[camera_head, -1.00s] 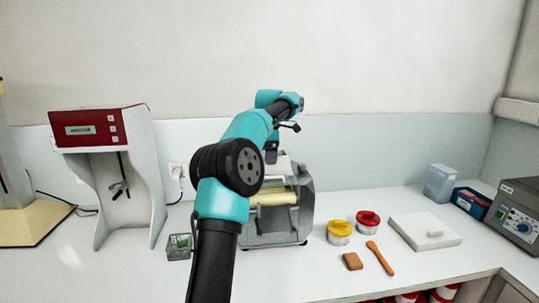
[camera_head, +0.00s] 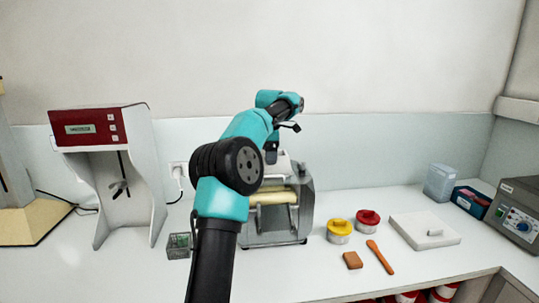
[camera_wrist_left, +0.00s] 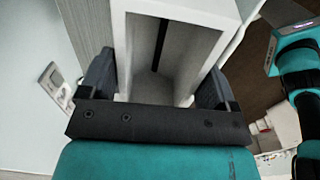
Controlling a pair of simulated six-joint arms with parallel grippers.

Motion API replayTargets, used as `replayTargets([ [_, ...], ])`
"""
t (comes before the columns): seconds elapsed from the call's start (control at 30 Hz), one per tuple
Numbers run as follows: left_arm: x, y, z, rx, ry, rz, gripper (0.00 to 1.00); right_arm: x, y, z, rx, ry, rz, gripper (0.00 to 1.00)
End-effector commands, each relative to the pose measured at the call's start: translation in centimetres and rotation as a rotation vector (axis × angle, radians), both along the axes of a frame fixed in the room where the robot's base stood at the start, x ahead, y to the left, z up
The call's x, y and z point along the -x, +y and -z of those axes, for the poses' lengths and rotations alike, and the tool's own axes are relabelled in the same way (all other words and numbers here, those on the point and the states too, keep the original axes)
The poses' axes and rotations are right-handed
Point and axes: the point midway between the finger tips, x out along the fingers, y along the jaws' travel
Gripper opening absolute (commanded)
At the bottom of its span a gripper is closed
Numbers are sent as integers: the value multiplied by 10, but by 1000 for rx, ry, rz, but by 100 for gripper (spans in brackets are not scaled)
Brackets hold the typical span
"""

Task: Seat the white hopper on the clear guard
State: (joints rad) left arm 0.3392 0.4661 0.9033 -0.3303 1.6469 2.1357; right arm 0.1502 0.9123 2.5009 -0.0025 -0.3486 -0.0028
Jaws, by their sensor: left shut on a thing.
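My left gripper (camera_head: 271,154) points down over the mill (camera_head: 278,222), which stands on the bench in the middle of the head view. It is shut on the white hopper (camera_head: 283,167), seen at the top of the mill and partly hidden by my arm. In the left wrist view the gripper (camera_wrist_left: 157,80) has one dark finger on each side of the white box-shaped hopper (camera_wrist_left: 133,45), with a dark slot inside. I cannot tell whether the hopper touches the guard. My right gripper is not seen.
A white machine with a red panel (camera_head: 85,128) stands to the left.

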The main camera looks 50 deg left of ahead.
Motion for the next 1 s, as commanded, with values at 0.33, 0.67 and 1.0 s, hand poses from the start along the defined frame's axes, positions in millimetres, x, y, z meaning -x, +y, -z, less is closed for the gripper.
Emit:
replayTargets([
  [0.33, 0, 0, 2, 0, -1, -1, 88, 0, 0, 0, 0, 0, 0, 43],
  [0.67, 0, 0, 2, 0, 0, 0, 100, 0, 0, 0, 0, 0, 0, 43],
  [1.0, 14, 13, -20, -1, -3, -23, 100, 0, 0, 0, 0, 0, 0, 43],
])
